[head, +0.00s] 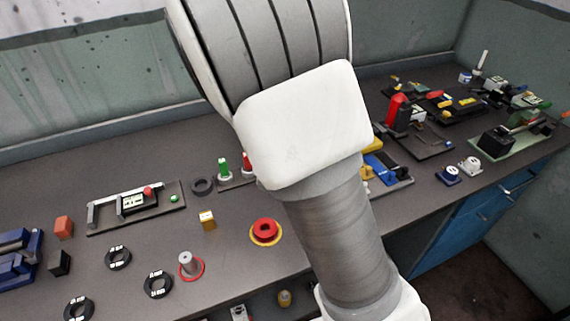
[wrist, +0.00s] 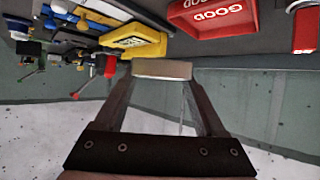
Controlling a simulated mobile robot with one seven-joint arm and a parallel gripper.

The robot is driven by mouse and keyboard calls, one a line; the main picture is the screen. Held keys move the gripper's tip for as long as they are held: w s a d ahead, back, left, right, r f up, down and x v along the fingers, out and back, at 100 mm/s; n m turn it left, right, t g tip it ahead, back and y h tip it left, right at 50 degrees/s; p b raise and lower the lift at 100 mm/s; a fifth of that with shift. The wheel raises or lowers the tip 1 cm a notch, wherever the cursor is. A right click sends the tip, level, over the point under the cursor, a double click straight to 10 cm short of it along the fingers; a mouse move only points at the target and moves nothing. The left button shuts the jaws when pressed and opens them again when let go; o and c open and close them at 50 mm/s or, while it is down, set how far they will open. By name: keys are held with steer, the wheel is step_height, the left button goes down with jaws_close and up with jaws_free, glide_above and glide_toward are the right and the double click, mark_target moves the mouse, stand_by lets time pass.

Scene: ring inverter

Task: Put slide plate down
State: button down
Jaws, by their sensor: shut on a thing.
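In the wrist view my gripper (wrist: 160,82) is shut on a pale beige flat piece, the slide plate (wrist: 161,69), held between its fingertips. Only the near edge and face of the plate show. Whether it touches anything beyond cannot be told. In the head view my arm hides the gripper and the plate.
In the wrist view a red tray marked GOOD (wrist: 212,14) and a yellow tray (wrist: 134,40) lie close beyond the plate. In the head view the grey bench (head: 110,172) carries several black rings, a red button (head: 265,230) and a black fixture (head: 134,204). Assorted parts crowd the right.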

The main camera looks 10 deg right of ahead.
steer(key=w+a+f, duration=0.1)
steer(key=w+f, duration=0.1)
steer(key=w, duration=0.1)
steer(key=w+a+f, duration=0.2)
steer(key=w, duration=0.2)
steer(key=w+a+f, duration=0.1)
steer(key=w+f, duration=0.1)
steer(key=w, duration=0.1)
steer(key=shift+w+a+f+b, duration=0.2)
steer(key=shift+w+f+b, duration=0.1)
steer(key=shift+f+b, duration=0.5)
steer(key=shift+f, duration=1.6)
steer(key=shift+f, duration=0.2)
steer(key=shift+c, duration=1.3)
jaws_free()
